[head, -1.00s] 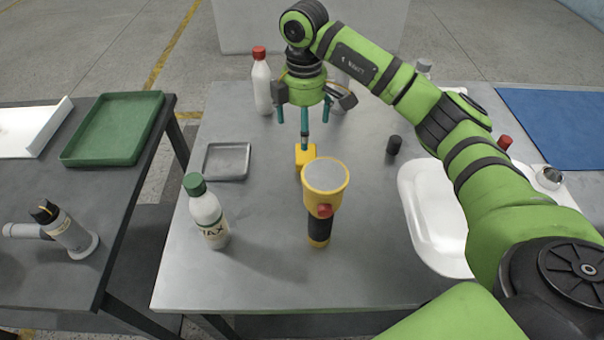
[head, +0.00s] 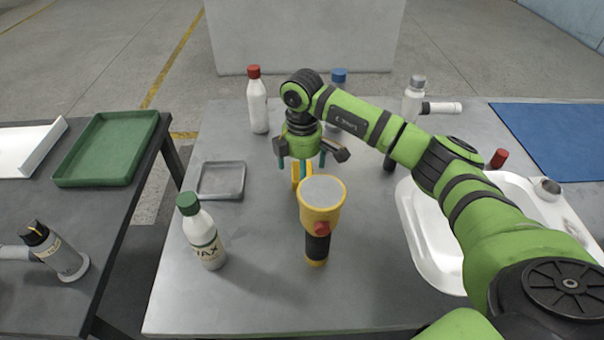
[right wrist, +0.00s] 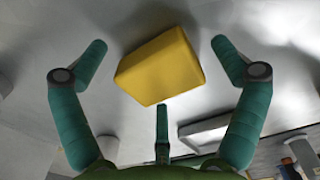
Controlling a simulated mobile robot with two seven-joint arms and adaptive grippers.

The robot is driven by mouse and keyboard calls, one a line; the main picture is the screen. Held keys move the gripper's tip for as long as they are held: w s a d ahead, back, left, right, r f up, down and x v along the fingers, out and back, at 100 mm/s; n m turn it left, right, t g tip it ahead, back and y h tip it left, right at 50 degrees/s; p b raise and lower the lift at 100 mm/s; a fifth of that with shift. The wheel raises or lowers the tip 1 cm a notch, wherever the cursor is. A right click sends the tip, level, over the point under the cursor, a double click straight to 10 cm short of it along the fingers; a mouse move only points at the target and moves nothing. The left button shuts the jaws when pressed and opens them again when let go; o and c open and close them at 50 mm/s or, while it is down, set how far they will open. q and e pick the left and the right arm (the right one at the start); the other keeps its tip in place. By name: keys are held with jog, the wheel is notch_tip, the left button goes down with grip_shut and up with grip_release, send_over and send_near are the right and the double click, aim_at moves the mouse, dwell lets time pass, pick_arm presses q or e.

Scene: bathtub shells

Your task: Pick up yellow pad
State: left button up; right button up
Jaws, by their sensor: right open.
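The yellow pad (head: 296,174) is a small block on the grey metal table, just behind the yellow and black flashlight (head: 322,200). In the right wrist view the pad (right wrist: 160,67) lies between the spread teal fingers, with gaps on both sides. My right gripper (head: 306,172) comes down over the pad from above; its fingers are open and hold nothing. The same gripper (right wrist: 160,75) shows its fingers apart in the right wrist view. The flashlight and the fingers hide part of the pad in the head view. My left gripper is not in view.
A green-capped bottle (head: 203,232) and a small grey tray (head: 221,180) stand left of the pad. A red-capped bottle (head: 257,103) and a blue-capped bottle (head: 338,90) stand behind. A white tray (head: 428,240) lies right. The table's front is clear.

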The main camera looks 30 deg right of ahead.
jog(key=c, duration=1.2)
jog(key=shift+c, duration=0.2)
jog(key=shift+r, duration=0.15)
jog(key=r+b, duration=0.1)
jog(key=r, duration=0.3)
jog(key=shift+d+r, duration=0.1)
jog(key=shift+d, duration=0.1)
jog(key=s+d+r+b, duration=0.1)
jog(key=s+d+r, duration=0.5)
jog(key=d, duration=0.3)
jog(key=shift+d+r, duration=0.3)
jog(key=shift+o, duration=1)
jog(key=shift+c, duration=1.4)
